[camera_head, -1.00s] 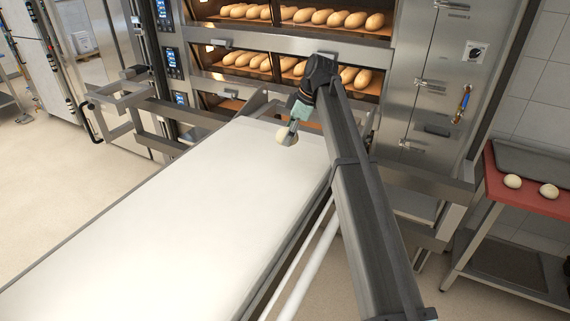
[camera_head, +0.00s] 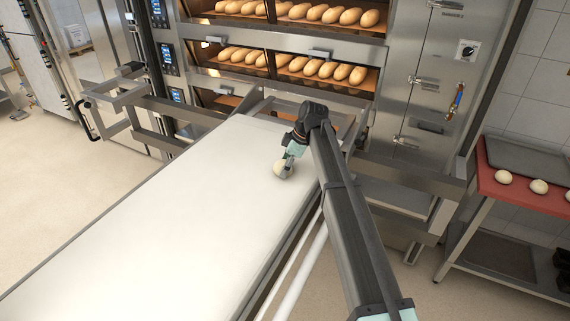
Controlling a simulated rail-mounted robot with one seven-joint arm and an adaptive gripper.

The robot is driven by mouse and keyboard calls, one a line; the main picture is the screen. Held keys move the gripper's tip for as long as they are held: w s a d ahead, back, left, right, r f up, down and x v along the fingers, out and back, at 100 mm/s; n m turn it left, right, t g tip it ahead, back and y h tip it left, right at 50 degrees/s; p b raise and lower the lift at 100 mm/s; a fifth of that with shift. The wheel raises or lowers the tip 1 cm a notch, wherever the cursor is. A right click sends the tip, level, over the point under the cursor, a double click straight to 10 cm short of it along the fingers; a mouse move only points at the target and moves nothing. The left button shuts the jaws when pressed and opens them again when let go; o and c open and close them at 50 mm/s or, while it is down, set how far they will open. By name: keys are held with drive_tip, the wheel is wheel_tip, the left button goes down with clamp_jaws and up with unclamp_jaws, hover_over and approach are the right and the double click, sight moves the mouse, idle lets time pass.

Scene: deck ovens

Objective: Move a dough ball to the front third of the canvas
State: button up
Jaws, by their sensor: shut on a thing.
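A pale dough ball (camera_head: 279,169) is in my gripper (camera_head: 285,173), over the right side of the white canvas (camera_head: 150,230), toward its oven end. My gripper is shut on the ball and points down. The ball is at or just above the canvas; I cannot tell whether it touches. The rest of the canvas is bare.
Deck ovens with rows of loaves (camera_head: 320,68) stand behind the canvas's far end. A red-topped table (camera_head: 520,192) at the right holds more dough balls (camera_head: 503,177) and a dark tray (camera_head: 530,157). Metal rails (camera_head: 130,95) stand left of the canvas's far end.

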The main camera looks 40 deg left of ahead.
drive_tip(key=shift+f, duration=0.1)
drive_tip(key=o, duration=1)
drive_tip(key=shift+o, duration=0.2)
drive_tip(key=b+v, duration=0.3)
drive_tip(key=v, duration=0.9)
drive_tip(key=shift+s, duration=0.1)
